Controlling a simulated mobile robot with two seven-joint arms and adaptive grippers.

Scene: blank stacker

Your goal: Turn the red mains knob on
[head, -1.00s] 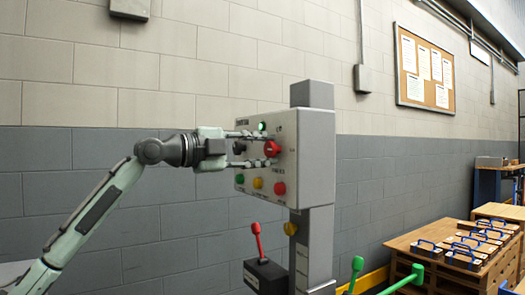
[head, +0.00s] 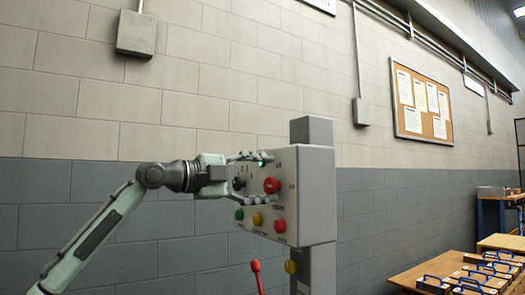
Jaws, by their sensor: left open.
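The red mains knob (head: 271,185) is a round red knob on the front of the grey control box (head: 313,195). My left gripper (head: 266,179) comes in from the left and is open, with one finger above the knob and one below it. The lower fingertip is close under the knob; whether it touches cannot be told. The knob's face is seen at a slant, so its setting is unclear. My right gripper is not in view.
A black selector knob (head: 239,183) and a lit green lamp (head: 262,164) are close to the fingers. Green (head: 239,214), yellow (head: 257,218) and red (head: 279,225) buttons sit below. A red-handled lever (head: 256,270) stands under the box. A wooden table (head: 410,272) is at right.

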